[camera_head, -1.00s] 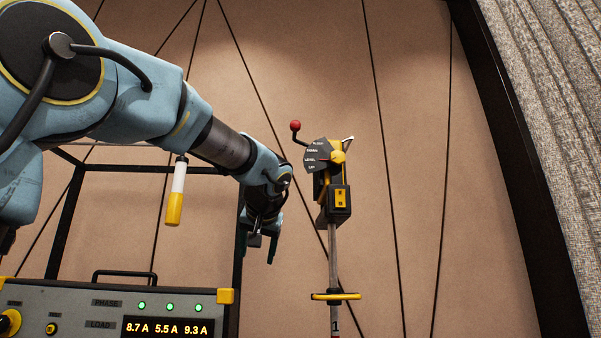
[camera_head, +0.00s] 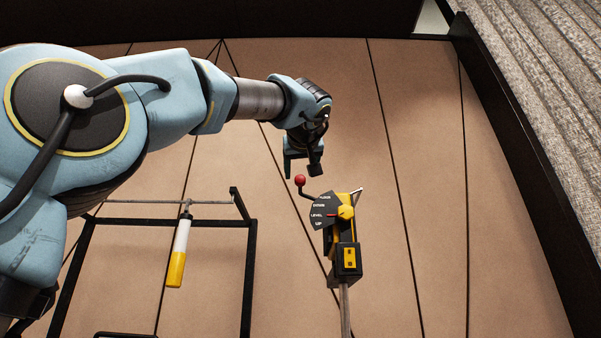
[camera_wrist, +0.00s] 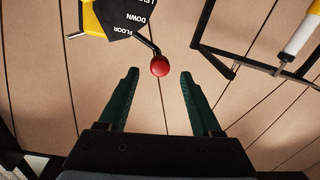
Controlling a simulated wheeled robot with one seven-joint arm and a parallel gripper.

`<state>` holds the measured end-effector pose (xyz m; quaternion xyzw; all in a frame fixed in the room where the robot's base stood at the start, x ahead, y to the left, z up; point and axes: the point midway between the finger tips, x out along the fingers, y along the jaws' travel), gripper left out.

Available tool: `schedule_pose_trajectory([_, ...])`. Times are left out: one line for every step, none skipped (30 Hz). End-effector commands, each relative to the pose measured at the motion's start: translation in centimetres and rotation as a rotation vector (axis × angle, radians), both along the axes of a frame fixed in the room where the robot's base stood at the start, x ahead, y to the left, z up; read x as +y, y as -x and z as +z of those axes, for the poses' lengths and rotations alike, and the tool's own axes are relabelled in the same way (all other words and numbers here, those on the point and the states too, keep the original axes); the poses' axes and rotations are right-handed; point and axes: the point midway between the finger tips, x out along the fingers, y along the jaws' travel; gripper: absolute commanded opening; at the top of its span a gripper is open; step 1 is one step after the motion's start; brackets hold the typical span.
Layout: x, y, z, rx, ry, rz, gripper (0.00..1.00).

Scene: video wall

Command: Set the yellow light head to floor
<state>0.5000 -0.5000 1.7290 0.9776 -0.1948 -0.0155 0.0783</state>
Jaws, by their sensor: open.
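The yellow light head (camera_head: 349,250) sits on top of a pole in the head view. Its black dial plate (camera_head: 325,211) carries the words floor, down, level and up, and a red pointer lies by level. A bent black lever with a red ball knob (camera_head: 300,180) sticks out at its upper left. My gripper (camera_head: 302,170) is open just above the knob, pointing down. In the wrist view, the red knob (camera_wrist: 160,66) lies ahead of and between the open dark green fingers (camera_wrist: 160,75), touching neither. Part of the dial plate (camera_wrist: 118,18) shows at the top edge.
A black frame (camera_head: 165,222) stands to the left, with a white and yellow handle (camera_head: 179,252) hanging from it. The space right of the light head is free.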

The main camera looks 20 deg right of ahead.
Motion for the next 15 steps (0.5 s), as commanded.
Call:
schedule_pose_trajectory([-0.5,-0.9,0.5,0.000,-0.006,0.003,0.66])
schedule_pose_trajectory([-0.6,-1.4,0.6,-0.001,-0.005,0.003,0.66])
schedule_pose_trajectory([-0.8,-2.0,0.5,0.001,-0.005,0.003,0.66])
schedule_pose_trajectory([-1.0,-2.5,0.5,0.001,-0.005,0.002,0.66])
schedule_pose_trajectory([-1.2,-2.9,0.4,0.001,-0.005,0.003,0.66])
schedule_pose_trajectory([-1.4,-3.3,0.4,0.000,-0.004,0.002,0.66])
schedule_pose_trajectory([-1.5,-3.6,0.4,0.000,-0.004,0.002,0.66])
schedule_pose_trajectory([-1.6,-3.8,0.3,0.000,-0.004,0.002,0.66])
schedule_pose_trajectory([-1.8,-4.1,0.2,0.000,-0.003,0.001,0.66])
schedule_pose_trajectory([-1.8,-4.3,0.2,0.000,-0.003,0.000,0.66])
schedule_pose_trajectory([-1.9,-4.4,0.1,0.000,-0.003,0.000,0.66])
schedule_pose_trajectory([-1.9,-4.5,0.1,0.000,-0.003,0.001,0.66])
schedule_pose_trajectory([-1.9,-4.6,0.0,0.000,-0.002,0.000,0.66])
schedule_pose_trajectory([-1.9,-4.7,0.0,0.000,-0.002,0.000,0.66])
schedule_pose_trajectory([-1.9,-4.7,0.0,0.000,-0.002,0.000,0.66])
